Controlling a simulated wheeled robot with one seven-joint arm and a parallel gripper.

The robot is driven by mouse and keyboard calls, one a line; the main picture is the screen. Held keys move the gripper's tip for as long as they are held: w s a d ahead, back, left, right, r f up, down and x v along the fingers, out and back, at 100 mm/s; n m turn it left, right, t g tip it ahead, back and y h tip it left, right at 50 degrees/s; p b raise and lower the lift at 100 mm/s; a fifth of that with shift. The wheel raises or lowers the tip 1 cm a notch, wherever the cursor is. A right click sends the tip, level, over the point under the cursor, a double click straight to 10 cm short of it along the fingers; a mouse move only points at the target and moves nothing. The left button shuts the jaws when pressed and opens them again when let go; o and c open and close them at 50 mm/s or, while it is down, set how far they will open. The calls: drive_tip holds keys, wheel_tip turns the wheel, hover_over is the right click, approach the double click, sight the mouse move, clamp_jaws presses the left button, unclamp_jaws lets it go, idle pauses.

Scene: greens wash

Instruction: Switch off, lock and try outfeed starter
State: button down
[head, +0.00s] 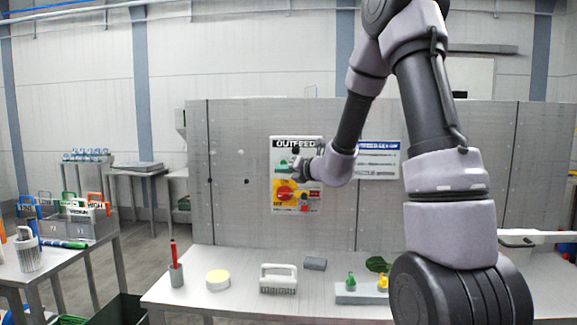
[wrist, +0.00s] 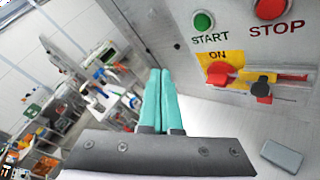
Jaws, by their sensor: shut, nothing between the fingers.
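The outfeed starter (head: 311,142) is a white panel on the grey wall, headed OUTFEED. In the wrist view its green START button (wrist: 203,21) and red STOP button (wrist: 270,9) sit above a red switch handle (wrist: 219,73) on a yellow plate marked ON. A black and red piece (wrist: 263,86) sits right of the handle; its exact position is hard to tell. My gripper (wrist: 158,72) has teal fingers shut together, empty, left of the panel and apart from the switch. In the head view my gripper (head: 294,164) covers part of the panel's upper half.
A blue-headed sign (head: 379,160) hangs right of the panel.

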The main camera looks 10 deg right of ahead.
approach(280, 163)
drive_tip(key=shift+s+a+x, duration=0.1)
drive_tip(key=shift+a+x, duration=0.1)
drive_tip(key=shift+x, duration=0.7)
drive_tip(key=shift+s+a+x, duration=0.1)
drive_tip(key=shift+a+x, duration=0.05)
drive_tip(key=shift+x, duration=0.75)
drive_tip(key=shift+s+a+x, duration=0.1)
drive_tip(key=shift+a+x, duration=0.1)
drive_tip(key=shift+x, duration=0.65)
drive_tip(key=shift+w+f, duration=0.1)
drive_tip(key=shift+f, duration=0.05)
drive_tip(key=shift+w+d, duration=0.15)
drive_tip(key=shift+w, duration=0.1)
drive_tip(key=shift+w+d, duration=0.15)
drive_tip(key=shift+w, duration=0.3)
idle(0.7)
idle(0.4)
drive_tip(key=shift+s+a, duration=0.3)
drive_tip(key=shift+s, duration=0.5)
drive_tip(key=shift+s+a, duration=0.25)
drive_tip(key=shift+s, duration=0.55)
drive_tip(key=shift+s+a, duration=0.25)
drive_tip(key=shift+s, duration=0.55)
drive_tip(key=shift+s+a, duration=0.25)
drive_tip(key=shift+s, duration=0.55)
